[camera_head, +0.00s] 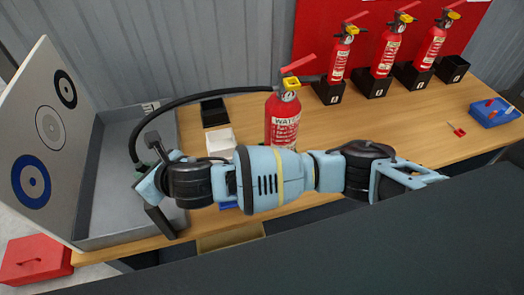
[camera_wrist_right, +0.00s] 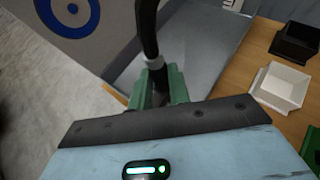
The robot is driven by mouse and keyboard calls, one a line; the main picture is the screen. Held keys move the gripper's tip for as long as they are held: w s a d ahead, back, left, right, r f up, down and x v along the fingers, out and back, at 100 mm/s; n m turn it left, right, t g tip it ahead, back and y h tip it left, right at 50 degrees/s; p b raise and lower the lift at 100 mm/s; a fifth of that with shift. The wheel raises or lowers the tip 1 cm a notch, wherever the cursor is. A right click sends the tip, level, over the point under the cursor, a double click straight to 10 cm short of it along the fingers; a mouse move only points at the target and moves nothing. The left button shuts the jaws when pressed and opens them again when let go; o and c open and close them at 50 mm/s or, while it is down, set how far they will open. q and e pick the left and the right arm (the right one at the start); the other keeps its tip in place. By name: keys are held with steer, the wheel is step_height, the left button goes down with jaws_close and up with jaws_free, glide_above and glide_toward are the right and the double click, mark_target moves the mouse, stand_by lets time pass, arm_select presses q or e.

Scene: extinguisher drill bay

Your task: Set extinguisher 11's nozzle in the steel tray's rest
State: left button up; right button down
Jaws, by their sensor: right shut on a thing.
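A red extinguisher (camera_head: 283,122) with a yellow collar stands upright on the bench; its number cannot be read. Its black hose (camera_head: 190,97) arcs left to my right gripper (camera_head: 140,167). The gripper's green fingers (camera_wrist_right: 157,88) are shut on the hose's nozzle end, just below a pale band (camera_wrist_right: 154,63). The nozzle itself is mostly hidden by fingers and hand. The gripper is over the front part of the grey steel tray (camera_head: 94,158), which also shows in the wrist view (camera_wrist_right: 200,45). The tray's rest cannot be made out. My left gripper is out of view.
A target board (camera_head: 45,140) stands at the tray's left. A black bin (camera_head: 213,112) and a white bin (camera_head: 220,141) sit between tray and extinguisher. Three extinguishers in black stands and an empty stand (camera_head: 453,68) line the back. A blue tray (camera_head: 492,112) is far right.

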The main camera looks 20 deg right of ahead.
steer(key=c, duration=1.2)
jaws_free()
steer(key=shift+c, duration=0.2)
steer(key=shift+s+d, duration=0.1)
steer(key=v, duration=0.7)
steer(key=shift+s+d+r, duration=0.15)
steer(key=shift+s+r, duration=0.05)
